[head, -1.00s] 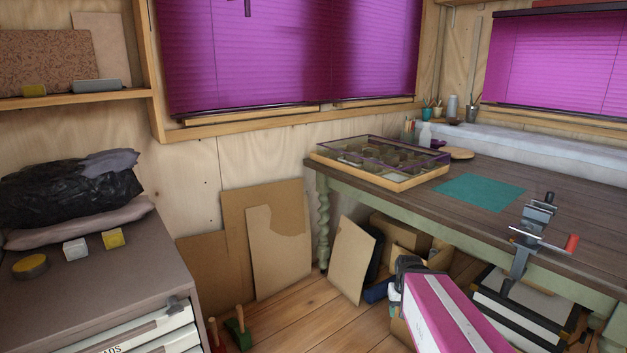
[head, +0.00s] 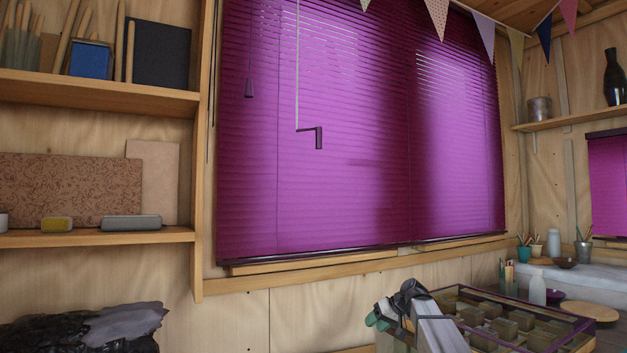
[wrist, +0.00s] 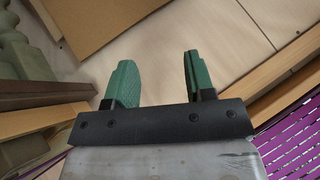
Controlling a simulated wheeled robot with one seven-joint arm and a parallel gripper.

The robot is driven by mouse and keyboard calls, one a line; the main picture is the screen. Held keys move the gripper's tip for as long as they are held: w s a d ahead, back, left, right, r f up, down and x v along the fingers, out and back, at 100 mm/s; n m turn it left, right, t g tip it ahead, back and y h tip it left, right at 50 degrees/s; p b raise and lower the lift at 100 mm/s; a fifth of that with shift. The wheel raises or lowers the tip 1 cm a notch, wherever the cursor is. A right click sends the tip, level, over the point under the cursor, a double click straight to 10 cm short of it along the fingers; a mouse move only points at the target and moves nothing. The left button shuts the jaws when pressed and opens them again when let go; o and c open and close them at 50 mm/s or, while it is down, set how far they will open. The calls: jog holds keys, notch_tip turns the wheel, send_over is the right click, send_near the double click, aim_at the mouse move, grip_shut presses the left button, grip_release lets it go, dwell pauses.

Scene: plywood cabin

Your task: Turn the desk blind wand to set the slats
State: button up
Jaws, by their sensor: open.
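The purple desk blind (head: 350,190) hangs over the window in the head view, its slats nearly shut with light showing through near the top. Its wand (head: 297,65) is a thin pale rod ending in a dark cranked handle (head: 319,137) in front of the left blind panel. My gripper (head: 375,318) is low in the head view, well below the wand. In the wrist view my gripper (wrist: 157,80) has its green fingers apart with nothing between them. The wand is not in the wrist view.
A glass-topped display case (head: 510,325) stands on the desk close to the right of my arm. Wall shelves (head: 100,238) with boards and small blocks are at the left. Bunting (head: 430,18) hangs across the top right. The space before the blind is clear.

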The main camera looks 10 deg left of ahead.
jog(key=w+a+r+n+y, duration=0.2)
jog(key=a+r, duration=0.1)
jog(key=r, duration=0.8)
jog(key=w+a+r+n+y, duration=0.2)
jog(key=r, duration=0.9)
jog(key=w+a+r+n+y, duration=0.1)
jog(key=a+r+n+y, duration=0.15)
jog(key=r, duration=0.85)
jog(key=s+a+r+n+g+y, duration=0.1)
jog(key=s+r+n+g, duration=0.1)
jog(key=r, duration=0.8)
jog(key=s+a+r+n+g+y, duration=0.1)
jog(key=s+r+n, duration=0.15)
jog(key=r, duration=0.75)
jog(key=s+a+r+n+g+y, duration=0.1)
jog(key=s+a+r+n+g, duration=0.15)
jog(key=r, duration=0.75)
jog(key=a+t, duration=0.1)
jog(key=a, duration=0.8)
jog(key=shift+a, duration=0.15)
jog(key=shift+s+f, duration=0.1)
grip_shut()
